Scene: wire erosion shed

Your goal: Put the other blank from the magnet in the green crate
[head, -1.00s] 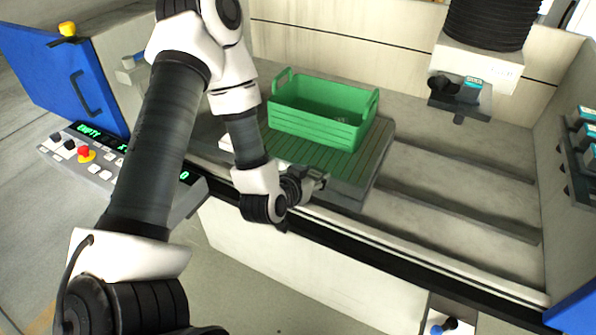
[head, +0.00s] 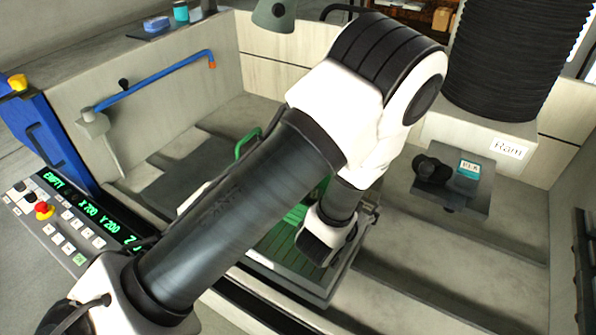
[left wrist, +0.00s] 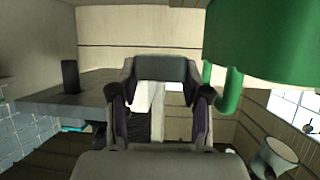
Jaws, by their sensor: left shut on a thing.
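The green crate shows in the head view mainly as a handle (head: 247,143), with the rest largely hidden behind my left arm. Its green wall (left wrist: 262,45) fills the upper right of the left wrist view. A slatted green plate (head: 285,250), which may be the magnet, lies below my left wrist in the head view. My left gripper (left wrist: 160,85) is shut on a grey piece (left wrist: 160,69), seemingly a blank, beside the crate's handle in the left wrist view. In the head view its fingers are mostly hidden by the wrist. My right gripper is not in view.
The ram (head: 470,140) hangs at the right with a dark plate (head: 452,190) under it. A blue pipe (head: 155,80) runs along the left wall. A control panel (head: 75,220) stands at the left. The trough floor (head: 430,260) right of the slatted plate is clear.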

